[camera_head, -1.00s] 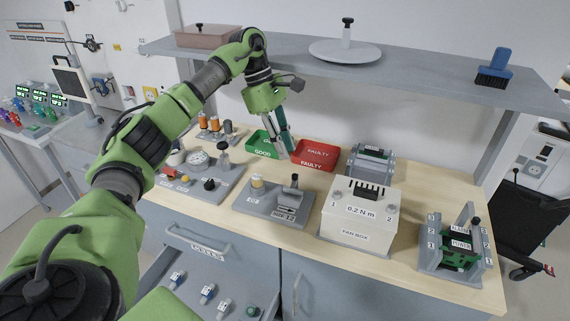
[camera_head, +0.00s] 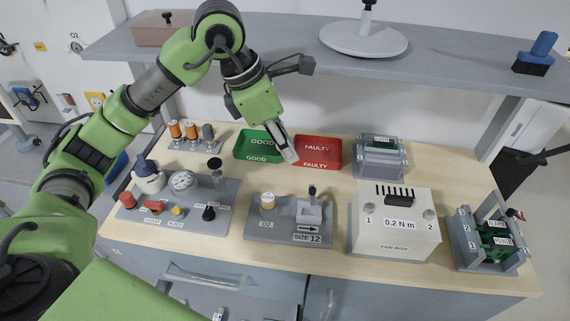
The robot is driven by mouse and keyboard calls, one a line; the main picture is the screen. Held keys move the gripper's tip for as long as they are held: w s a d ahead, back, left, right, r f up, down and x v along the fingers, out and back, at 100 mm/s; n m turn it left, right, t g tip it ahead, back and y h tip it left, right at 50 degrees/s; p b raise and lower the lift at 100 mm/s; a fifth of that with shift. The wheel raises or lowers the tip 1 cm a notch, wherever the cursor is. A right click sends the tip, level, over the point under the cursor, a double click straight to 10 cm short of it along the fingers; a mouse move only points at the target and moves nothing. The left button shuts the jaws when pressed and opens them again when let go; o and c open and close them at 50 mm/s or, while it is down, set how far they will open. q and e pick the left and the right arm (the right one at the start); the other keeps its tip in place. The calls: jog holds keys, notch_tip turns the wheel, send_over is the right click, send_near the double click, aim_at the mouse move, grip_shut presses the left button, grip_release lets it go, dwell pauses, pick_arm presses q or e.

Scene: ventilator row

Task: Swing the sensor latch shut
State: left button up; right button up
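My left gripper (camera_head: 291,156) hangs above and behind this block, in front of the trays, apart from the knob. Its fingers overlap in this view, so their gap cannot be judged; nothing shows between them. My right gripper is not in view.
Behind are a green GOOD tray (camera_head: 238,148) and red FAULTY tray (camera_head: 338,153). A white fan box (camera_head: 395,237) stands right of the block, a gauge station (camera_head: 226,190) left. A grey shelf (camera_head: 280,45) overhangs the back. Bare bench lies between the trays and block.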

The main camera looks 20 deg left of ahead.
pick_arm(q)
jog(key=p, duration=0.2)
send_near(312, 188)
jog(key=p+x, duration=0.1)
jog(key=x, duration=0.6)
jog(key=shift+d+f, duration=0.2)
jog(key=shift+w+f, duration=0.15)
jog(key=shift+f, duration=0.3)
jog(key=shift+d, duration=0.1)
grip_shut()
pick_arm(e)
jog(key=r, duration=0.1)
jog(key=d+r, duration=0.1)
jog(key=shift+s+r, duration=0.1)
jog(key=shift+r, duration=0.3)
